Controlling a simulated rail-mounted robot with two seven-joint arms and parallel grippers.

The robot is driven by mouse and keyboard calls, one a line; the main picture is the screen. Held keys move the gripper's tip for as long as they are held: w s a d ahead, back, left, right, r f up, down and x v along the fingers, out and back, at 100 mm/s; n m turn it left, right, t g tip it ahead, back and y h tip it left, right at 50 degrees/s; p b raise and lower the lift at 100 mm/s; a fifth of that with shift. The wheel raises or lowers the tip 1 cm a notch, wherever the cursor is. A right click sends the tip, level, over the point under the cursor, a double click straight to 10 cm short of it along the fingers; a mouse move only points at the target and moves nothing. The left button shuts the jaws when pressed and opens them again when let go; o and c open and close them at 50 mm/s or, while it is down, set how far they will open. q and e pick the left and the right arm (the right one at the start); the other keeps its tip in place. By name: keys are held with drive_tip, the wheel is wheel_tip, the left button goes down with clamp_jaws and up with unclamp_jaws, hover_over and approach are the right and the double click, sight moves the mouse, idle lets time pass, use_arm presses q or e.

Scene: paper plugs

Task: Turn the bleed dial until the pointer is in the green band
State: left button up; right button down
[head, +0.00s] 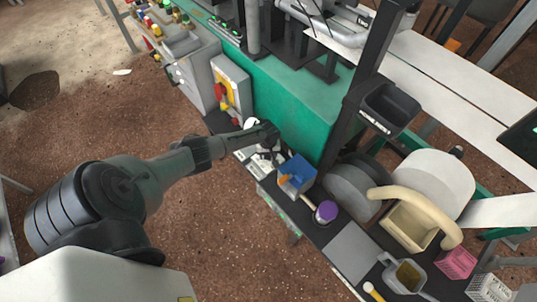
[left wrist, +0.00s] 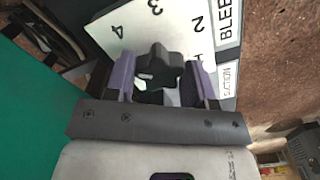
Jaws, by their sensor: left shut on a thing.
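The bleed dial's black lobed knob (left wrist: 160,62) shows in the left wrist view, between the purple-lined fingers of my left gripper (left wrist: 162,80). The gripper is shut on the knob. Behind it is a white dial plate (left wrist: 130,28) with the numbers 2, 3 and 4, beside a label (left wrist: 228,22) whose visible part reads "BLEE". In the head view my left gripper (head: 268,135) is at the panel by the green machine, and it hides most of the dial. I cannot make out a pointer or a green band. My right gripper is not in view.
A blue box (head: 297,173) and a purple-topped item (head: 326,212) stand on the dark bench just right of my left gripper. The green machine wall (head: 290,98) rises close behind. A grey panel with a yellow part (head: 227,87) is to the left. Brown floor lies in front.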

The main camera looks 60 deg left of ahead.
use_arm(q)
drive_tip(key=m, duration=0.4)
drive_tip(key=shift+m, duration=0.3)
drive_tip(key=m, duration=0.2)
drive_tip(key=shift+m, duration=0.3)
drive_tip(key=m+b, duration=0.1)
drive_tip(key=m, duration=0.3)
drive_tip(key=shift+f, duration=0.1)
drive_tip(key=m, duration=0.3)
drive_tip(key=shift+m, duration=0.4)
drive_tip(key=o, duration=0.9)
drive_tip(key=shift+r, duration=0.2)
drive_tip(key=shift+r+p, duration=1.9)
drive_tip(key=shift+p, duration=0.15)
